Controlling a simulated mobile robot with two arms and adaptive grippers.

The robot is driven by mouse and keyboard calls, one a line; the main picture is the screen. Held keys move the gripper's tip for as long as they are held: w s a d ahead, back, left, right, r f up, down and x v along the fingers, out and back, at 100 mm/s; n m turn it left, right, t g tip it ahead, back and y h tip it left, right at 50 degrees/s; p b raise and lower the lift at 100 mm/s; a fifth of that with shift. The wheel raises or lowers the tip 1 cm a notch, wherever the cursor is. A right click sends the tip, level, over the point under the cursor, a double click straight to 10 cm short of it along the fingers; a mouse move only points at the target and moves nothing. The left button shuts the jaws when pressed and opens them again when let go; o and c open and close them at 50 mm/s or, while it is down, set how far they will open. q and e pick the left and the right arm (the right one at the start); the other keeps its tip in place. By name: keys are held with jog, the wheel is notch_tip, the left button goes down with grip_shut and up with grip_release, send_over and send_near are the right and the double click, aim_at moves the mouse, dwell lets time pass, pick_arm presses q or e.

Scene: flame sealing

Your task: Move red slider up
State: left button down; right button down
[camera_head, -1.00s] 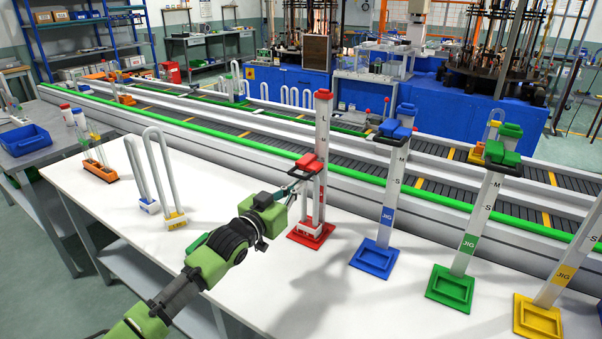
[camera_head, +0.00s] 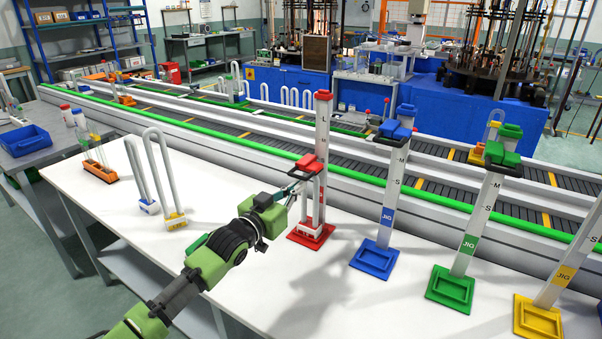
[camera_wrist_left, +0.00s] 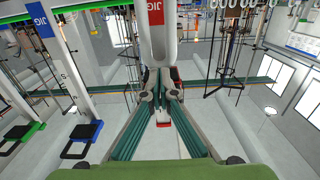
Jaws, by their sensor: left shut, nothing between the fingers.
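The red jig is a tall white post (camera_head: 322,135) with a red cap and red base (camera_head: 311,236). The red slider (camera_head: 308,162) sits partway up it, above the red label. A pale tube (camera_head: 304,210) stands on the base beside the post. My left gripper (camera_head: 297,186) is shut and empty, just below the slider and close to the post; I cannot tell whether it touches. In the left wrist view, the gripper's fingers (camera_wrist_left: 161,86) converge in front of the post, with a red part (camera_wrist_left: 163,124) seen between them. My right gripper is out of view.
The blue jig (camera_head: 374,258), green jig (camera_head: 450,289) and yellow jig (camera_head: 538,319) stand to the right. U-shaped tubes on a yellow-blue holder (camera_head: 175,221) and an orange holder (camera_head: 99,173) stand left. A conveyor with a green rail (camera_head: 230,151) runs behind the white table (camera_head: 240,307).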

pick_arm(q)
jog(key=shift+r, duration=0.1)
jog(key=shift+r+p, duration=0.9)
jog(key=shift+r, duration=0.15)
jog(key=shift+r+p, duration=2.45)
jog(key=shift+r, duration=0.75)
jog(key=shift+r+p, duration=2.85)
jog(key=shift+r, duration=0.8)
jog(key=f+p+v, duration=0.2)
jog(key=p+v, duration=0.4)
jog(key=v, duration=0.4)
jog(key=shift+f, duration=0.1)
